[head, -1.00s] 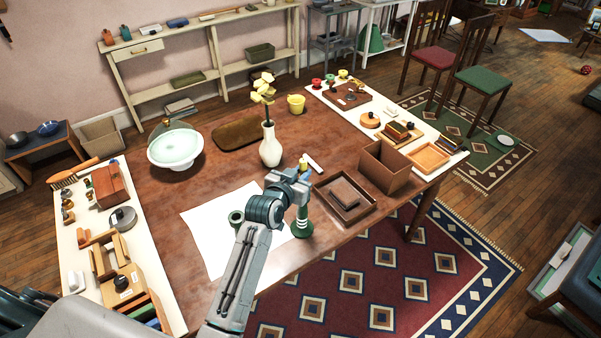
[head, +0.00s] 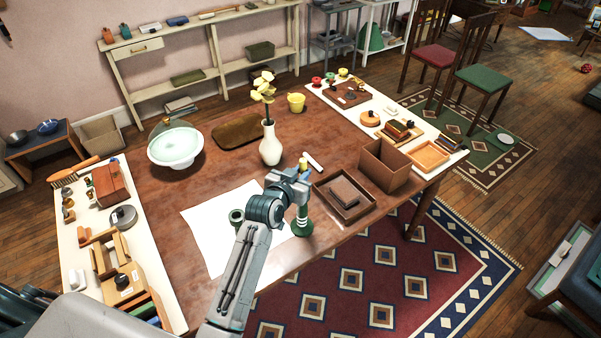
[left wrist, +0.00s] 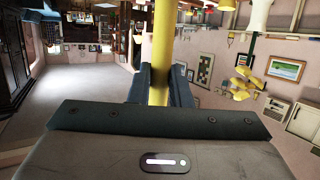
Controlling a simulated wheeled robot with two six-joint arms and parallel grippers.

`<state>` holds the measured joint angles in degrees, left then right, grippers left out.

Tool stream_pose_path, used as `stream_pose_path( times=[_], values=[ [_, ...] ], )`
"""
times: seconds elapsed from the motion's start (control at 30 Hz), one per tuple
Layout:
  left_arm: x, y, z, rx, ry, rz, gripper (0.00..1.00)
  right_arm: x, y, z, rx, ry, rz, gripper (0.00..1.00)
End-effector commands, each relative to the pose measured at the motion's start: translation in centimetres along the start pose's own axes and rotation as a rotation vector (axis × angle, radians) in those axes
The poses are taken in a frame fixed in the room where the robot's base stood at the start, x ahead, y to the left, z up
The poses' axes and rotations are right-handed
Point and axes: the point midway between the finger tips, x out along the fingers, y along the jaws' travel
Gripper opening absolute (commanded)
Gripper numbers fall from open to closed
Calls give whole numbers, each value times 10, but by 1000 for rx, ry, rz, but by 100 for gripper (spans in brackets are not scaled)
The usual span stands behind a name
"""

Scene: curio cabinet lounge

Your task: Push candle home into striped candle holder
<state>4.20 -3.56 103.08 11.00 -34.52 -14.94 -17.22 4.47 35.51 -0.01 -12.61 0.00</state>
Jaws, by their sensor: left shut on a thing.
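The striped candle holder (head: 302,226) is green with white bands and stands upright near the front edge of the table, on or beside the white sheet. The yellow candle (head: 303,163) pokes up above my left gripper (head: 300,182), directly over the holder. My left gripper is shut on the candle. In the left wrist view the candle (left wrist: 159,60) runs upright between the two fingers. The gripper hides the candle's lower end, so I cannot tell how deep it sits in the holder. My right gripper is not in view.
A white vase (head: 270,147) with yellow flowers stands behind. A brown tray (head: 322,193) and an open brown box (head: 384,167) are to the right.

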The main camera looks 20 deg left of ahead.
Motion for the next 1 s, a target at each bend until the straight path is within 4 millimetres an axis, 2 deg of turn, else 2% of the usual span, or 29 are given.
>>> stream_pose_path(
  times=[0.87,1.0],
  values=[
    [8,0,27,0,0,0,0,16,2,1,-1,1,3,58],
    [7,0,26,0,0,0,0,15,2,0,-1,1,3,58]
  ],
)
